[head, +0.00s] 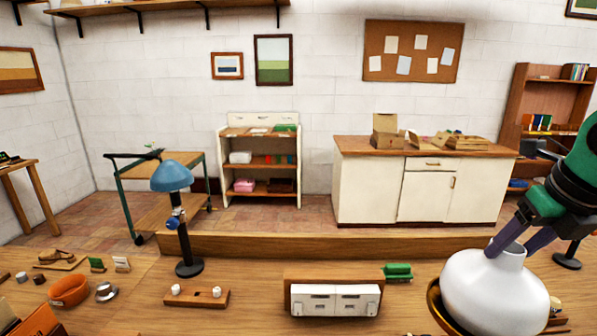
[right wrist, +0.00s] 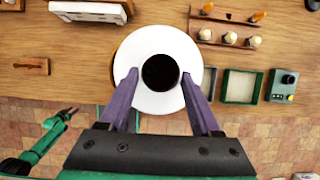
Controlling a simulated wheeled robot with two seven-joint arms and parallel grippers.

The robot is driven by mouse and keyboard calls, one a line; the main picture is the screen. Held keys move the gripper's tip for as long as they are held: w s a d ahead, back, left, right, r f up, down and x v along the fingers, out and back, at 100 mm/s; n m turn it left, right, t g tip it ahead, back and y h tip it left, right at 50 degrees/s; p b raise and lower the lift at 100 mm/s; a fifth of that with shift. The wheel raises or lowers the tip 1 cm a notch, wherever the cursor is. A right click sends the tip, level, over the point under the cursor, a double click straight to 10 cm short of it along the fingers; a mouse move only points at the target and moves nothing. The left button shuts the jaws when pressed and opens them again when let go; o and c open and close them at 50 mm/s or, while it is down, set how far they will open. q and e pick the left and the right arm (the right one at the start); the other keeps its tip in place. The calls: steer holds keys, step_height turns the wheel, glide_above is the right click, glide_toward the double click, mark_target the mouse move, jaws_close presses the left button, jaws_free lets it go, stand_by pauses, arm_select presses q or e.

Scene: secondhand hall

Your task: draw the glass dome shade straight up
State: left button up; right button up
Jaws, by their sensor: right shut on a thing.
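The glass dome shade (head: 492,296) is a white, rounded dome with a narrow neck, upright at the lower right of the head view. In the right wrist view the shade (right wrist: 160,47) shows from above as a white disc with a dark round opening. My right gripper (head: 512,243) is shut on its neck, with a purple finger on each side of the opening. A brass-coloured rim (head: 436,305) shows beside and below the shade; I cannot tell whether they touch. My left gripper (right wrist: 62,117) seems to show small at the lower left of the right wrist view; its jaw state is unclear.
A white drawer unit (head: 335,301) and a green object (head: 397,272) stand left of the shade. A blue lamp (head: 188,250) stands farther left. In the wrist view, a peg rack (right wrist: 228,40), a green tray (right wrist: 240,84) and a teal box (right wrist: 283,86) lie right of the shade.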

steer(key=shift+d+r+p, duration=0.15)
steer(key=shift+r+p, duration=0.75)
steer(key=shift+r, duration=0.2)
steer(key=shift+d+r+p, duration=0.1)
steer(key=shift+r+p, duration=0.75)
steer(key=shift+r, duration=0.2)
steer(key=shift+f, duration=0.1)
